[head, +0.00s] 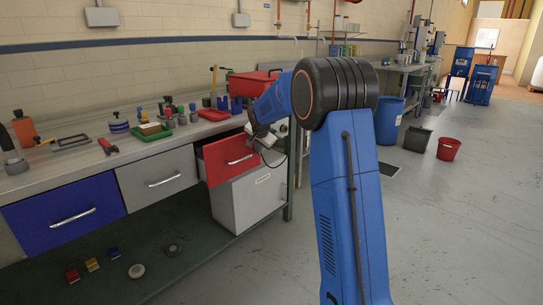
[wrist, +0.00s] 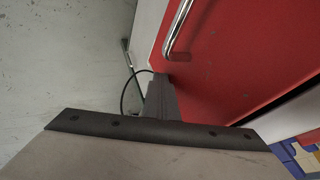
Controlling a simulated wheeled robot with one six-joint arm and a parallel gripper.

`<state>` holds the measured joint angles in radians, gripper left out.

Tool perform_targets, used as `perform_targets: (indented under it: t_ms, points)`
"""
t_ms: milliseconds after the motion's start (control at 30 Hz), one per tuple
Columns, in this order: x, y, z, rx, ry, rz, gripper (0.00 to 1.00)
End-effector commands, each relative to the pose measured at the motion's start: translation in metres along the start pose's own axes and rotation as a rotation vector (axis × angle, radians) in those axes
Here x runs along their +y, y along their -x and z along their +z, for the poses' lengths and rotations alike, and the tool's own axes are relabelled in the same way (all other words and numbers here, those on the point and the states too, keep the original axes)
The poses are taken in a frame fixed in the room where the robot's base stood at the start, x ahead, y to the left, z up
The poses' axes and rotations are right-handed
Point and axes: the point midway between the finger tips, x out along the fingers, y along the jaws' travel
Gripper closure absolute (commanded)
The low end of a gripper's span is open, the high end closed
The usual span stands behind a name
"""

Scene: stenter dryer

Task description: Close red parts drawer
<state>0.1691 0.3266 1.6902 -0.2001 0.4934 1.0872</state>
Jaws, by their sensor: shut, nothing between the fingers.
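The red drawer (head: 222,163) sits under the right part of the workbench and stands pulled out, its front ahead of the neighbouring grey and blue fronts. Its metal bar handle (head: 241,160) is on the front. My gripper (head: 268,144) is at the right end of the drawer front in the head view, partly hidden by my arm. In the wrist view the red front (wrist: 245,60) fills the upper right, with the handle (wrist: 178,30) at the top. My gripper (wrist: 160,82) is shut and empty, its tips close to the red front; contact cannot be told.
A grey drawer (head: 158,180) and a blue drawer (head: 65,213) are left of the red one, both flush. A light grey cabinet (head: 250,196) stands below the red drawer. Tools and a red toolbox (head: 252,82) are on the bench.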

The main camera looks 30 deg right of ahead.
Motion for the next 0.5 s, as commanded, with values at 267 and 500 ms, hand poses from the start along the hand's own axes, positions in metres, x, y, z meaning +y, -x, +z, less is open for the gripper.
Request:
perform_targets:
  t_ms: [267,500]
  points:
    - [-0.047,-0.025,0.000,0.000,0.000,-0.001,1.00]
    - [-0.065,-0.035,0.000,0.000,0.000,-0.001,1.00]
